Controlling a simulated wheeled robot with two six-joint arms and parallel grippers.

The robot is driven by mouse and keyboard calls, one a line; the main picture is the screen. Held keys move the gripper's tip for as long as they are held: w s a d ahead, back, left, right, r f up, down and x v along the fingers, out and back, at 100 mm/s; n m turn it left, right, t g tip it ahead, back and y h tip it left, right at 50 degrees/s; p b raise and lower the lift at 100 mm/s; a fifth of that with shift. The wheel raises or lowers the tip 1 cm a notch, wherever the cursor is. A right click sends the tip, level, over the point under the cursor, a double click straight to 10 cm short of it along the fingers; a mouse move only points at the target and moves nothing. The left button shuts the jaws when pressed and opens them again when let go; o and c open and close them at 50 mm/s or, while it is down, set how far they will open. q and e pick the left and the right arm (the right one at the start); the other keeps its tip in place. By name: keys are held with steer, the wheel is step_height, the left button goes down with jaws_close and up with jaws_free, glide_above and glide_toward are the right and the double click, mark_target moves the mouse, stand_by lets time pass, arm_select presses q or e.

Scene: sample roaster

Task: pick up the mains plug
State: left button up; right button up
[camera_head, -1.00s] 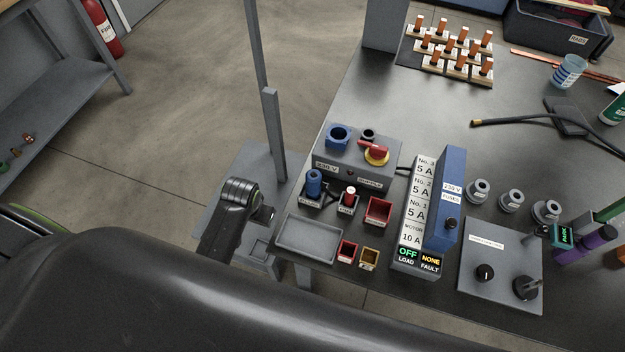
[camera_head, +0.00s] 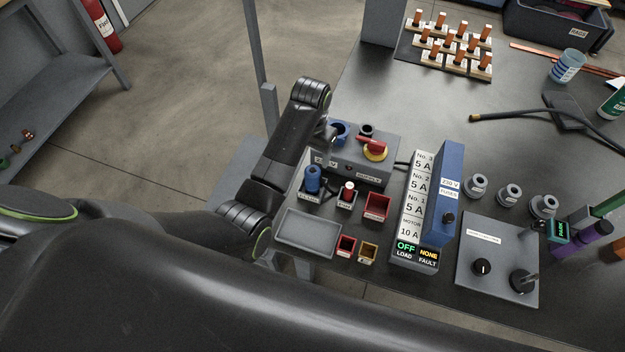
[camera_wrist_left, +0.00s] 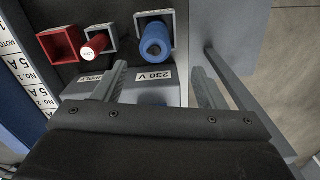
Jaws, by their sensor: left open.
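The mains plug (camera_head: 313,179) is blue and stands upright in a small grey labelled holder in front of the grey 230 V supply box (camera_head: 376,173). It also shows in the left wrist view (camera_wrist_left: 155,42), beyond the box's label and roughly between the finger lines. My left gripper (camera_head: 327,133) is at the box's back left corner beside the blue socket (camera_head: 341,131), largely hidden by my wrist. In the left wrist view its fingers (camera_wrist_left: 160,72) are wide apart with nothing gripped. The plug is apart from the fingers. My right gripper is out of view.
A red-topped part (camera_head: 347,192) and a red bin (camera_head: 377,207) stand right of the plug. An empty grey tray (camera_head: 308,232) lies in front. A fuse block (camera_head: 450,195) stands farther right. A grey post (camera_head: 268,105) rises behind my left arm.

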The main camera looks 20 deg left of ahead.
mark_target(311, 167)
arm_select(q)
step_height(311, 167, down, 6)
steer(key=shift+f, duration=0.1)
steer(key=f, duration=0.2)
steer(key=s+f, duration=0.1)
steer(key=f, duration=0.1)
steer(key=shift+d, duration=0.2)
steer(key=shift+f, duration=0.6)
steer(key=shift+c, duration=0.3)
steer(key=shift+w, duration=0.1)
steer(key=c, duration=1.1)
steer(key=shift+r, duration=0.15)
